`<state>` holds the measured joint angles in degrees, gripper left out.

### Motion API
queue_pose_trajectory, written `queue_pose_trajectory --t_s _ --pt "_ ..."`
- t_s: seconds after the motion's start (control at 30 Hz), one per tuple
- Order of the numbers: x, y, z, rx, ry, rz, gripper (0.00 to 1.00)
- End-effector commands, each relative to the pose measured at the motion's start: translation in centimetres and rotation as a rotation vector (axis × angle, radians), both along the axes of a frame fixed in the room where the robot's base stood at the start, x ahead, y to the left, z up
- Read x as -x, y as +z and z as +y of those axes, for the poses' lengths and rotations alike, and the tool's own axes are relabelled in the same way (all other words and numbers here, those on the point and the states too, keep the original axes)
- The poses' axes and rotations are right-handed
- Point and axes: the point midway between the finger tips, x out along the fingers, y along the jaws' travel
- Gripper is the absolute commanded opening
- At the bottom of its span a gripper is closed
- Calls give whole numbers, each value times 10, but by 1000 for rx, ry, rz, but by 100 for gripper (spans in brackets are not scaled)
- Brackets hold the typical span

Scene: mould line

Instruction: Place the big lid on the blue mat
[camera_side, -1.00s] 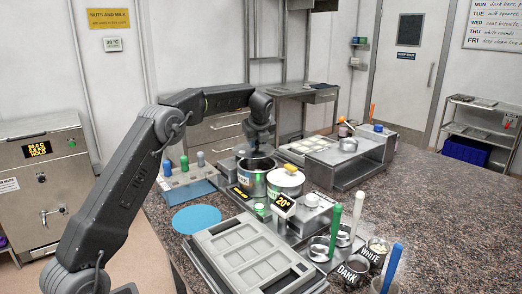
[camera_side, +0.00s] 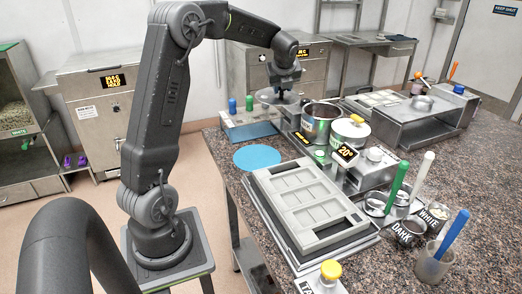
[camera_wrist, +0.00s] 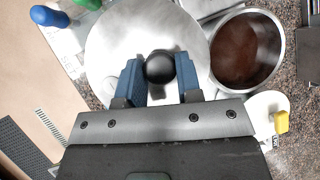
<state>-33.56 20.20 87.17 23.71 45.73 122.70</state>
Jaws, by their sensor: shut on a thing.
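The big lid is a round grey metal disc with a black ball knob; in the wrist view the lid (camera_wrist: 135,35) fills the upper middle. My gripper (camera_wrist: 160,72) is shut on that knob. In the side view my gripper (camera_side: 282,88) holds the lid (camera_side: 268,97) roughly level in the air, left of the open pot and behind the blue mat. The blue mat (camera_side: 257,157) is a bare round disc at the table's left edge. It does not show in the wrist view.
The open pot (camera_side: 318,125) holds brown stuff. A rack with coloured-handled tools (camera_side: 250,130) is close behind the mat. A grey mould (camera_side: 305,205) lies in front of the mat.

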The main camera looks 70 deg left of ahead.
Motion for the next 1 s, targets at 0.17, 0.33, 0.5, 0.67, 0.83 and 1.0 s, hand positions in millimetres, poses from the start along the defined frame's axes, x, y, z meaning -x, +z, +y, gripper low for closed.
queue_pose_trajectory --t_s 0.17,0.33,0.5,0.67,0.83,1.0 --pt "43 -35 -24 1 -3 -1 5" --pt "76 -62 -46 11 -14 -7 5" --pt "96 -77 -60 21 -23 -10 5" --pt "101 -99 -65 27 -27 -6 5" --pt "101 -119 -65 26 -26 -9 5" --pt "101 -140 -65 29 -28 -6 5"
